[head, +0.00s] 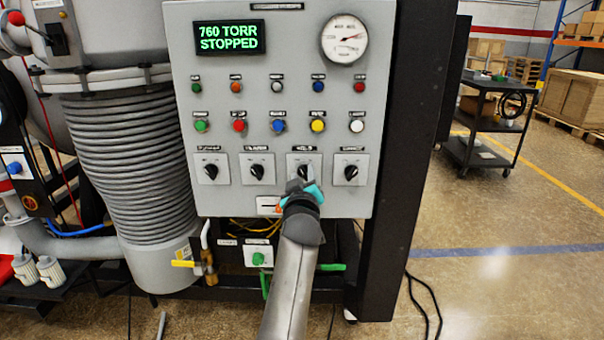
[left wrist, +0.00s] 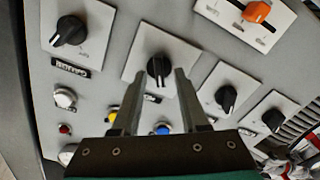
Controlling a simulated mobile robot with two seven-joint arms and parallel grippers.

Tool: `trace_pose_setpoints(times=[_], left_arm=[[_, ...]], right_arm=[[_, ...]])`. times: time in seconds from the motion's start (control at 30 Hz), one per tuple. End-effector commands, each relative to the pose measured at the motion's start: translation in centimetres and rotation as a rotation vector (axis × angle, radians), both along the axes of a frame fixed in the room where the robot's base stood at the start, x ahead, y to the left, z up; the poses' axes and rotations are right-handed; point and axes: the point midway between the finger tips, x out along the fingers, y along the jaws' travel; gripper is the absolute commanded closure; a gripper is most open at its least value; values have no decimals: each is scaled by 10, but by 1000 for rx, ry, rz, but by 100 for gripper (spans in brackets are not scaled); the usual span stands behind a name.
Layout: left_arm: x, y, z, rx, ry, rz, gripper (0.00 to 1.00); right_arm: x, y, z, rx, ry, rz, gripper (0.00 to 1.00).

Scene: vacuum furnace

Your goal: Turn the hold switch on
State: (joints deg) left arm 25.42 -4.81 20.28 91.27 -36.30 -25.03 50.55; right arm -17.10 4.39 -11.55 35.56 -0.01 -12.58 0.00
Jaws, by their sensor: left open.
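The hold switch (head: 304,168) is a black rotary knob on a white square plate, third in the lowest knob row of the grey control panel. My left gripper (head: 302,186) is in front of it and hides its lower part. In the left wrist view, which shows the panel upside down, the hold knob (left wrist: 158,67) lies between the tips of my open left gripper (left wrist: 160,78), one finger on each side. I cannot tell whether either finger touches it. My right gripper is not in view.
Similar knobs sit on both sides, the nearest right one (head: 351,173) close by. Coloured buttons (head: 278,125) are above, and an orange slide switch (left wrist: 257,12) is below. The display (head: 229,37) reads 760 TORR STOPPED. Open floor and a cart (head: 490,120) are at the right.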

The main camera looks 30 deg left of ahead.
Motion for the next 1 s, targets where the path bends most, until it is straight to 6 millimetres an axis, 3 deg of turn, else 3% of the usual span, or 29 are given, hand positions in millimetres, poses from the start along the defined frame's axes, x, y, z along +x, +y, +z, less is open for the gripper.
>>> trace_pose_setpoints(times=[0.27,0.67,1.0], left_arm=[[0,0,0,0,0,0,56],[0,0,0,0,0,0,100],[0,0,0,0,0,0,100]], right_arm=[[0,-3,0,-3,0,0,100],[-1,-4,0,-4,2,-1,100],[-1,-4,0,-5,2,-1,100]])
